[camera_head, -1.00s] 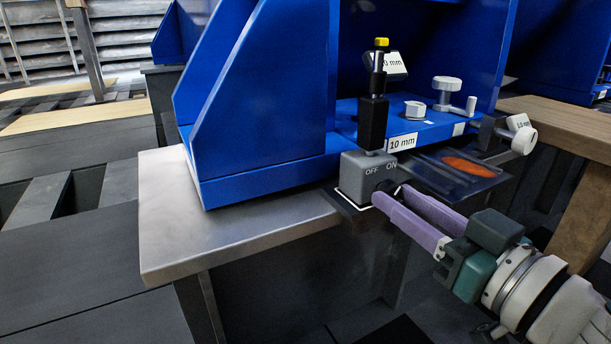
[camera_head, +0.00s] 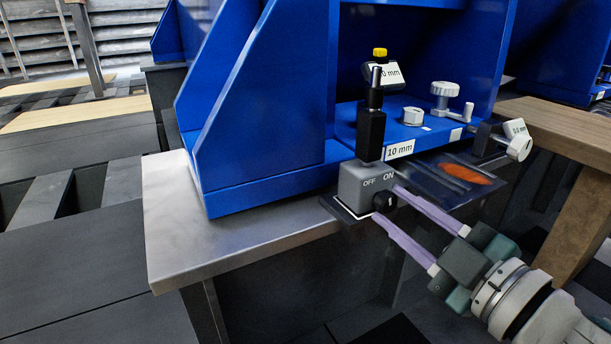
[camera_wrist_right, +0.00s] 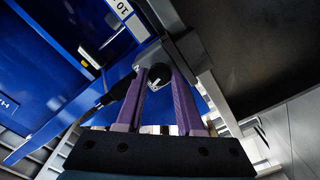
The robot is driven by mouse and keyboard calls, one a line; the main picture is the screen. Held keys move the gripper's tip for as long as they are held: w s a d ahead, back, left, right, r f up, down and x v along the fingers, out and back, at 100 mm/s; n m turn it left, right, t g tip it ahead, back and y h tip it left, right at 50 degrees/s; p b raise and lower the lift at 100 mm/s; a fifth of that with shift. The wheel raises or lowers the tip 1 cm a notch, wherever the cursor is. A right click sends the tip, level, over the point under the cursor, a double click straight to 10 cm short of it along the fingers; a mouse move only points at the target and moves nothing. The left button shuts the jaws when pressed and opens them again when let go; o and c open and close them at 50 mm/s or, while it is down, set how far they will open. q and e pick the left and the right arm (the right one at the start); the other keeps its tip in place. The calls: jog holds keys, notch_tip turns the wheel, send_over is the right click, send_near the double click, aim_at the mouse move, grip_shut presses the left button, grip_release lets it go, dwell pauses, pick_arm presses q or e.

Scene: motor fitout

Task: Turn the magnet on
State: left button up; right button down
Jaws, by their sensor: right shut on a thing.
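The fingers also show in the right wrist view (camera_wrist_right: 159,82). My left gripper is not in view.
The blue shelf unit (camera_head: 262,135) stands behind and left of the block, with a "10 mm" label. The metal bench top (camera_head: 180,235) is clear at the front left. A dark tray with an orange patch (camera_head: 467,174) and a wooden table (camera_head: 570,135) are to the right.

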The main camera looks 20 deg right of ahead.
jog(key=n, duration=0.5)
jog(key=shift+r, duration=0.1)
dwell(0.4)
jog(key=c, duration=0.5)
grip_release()
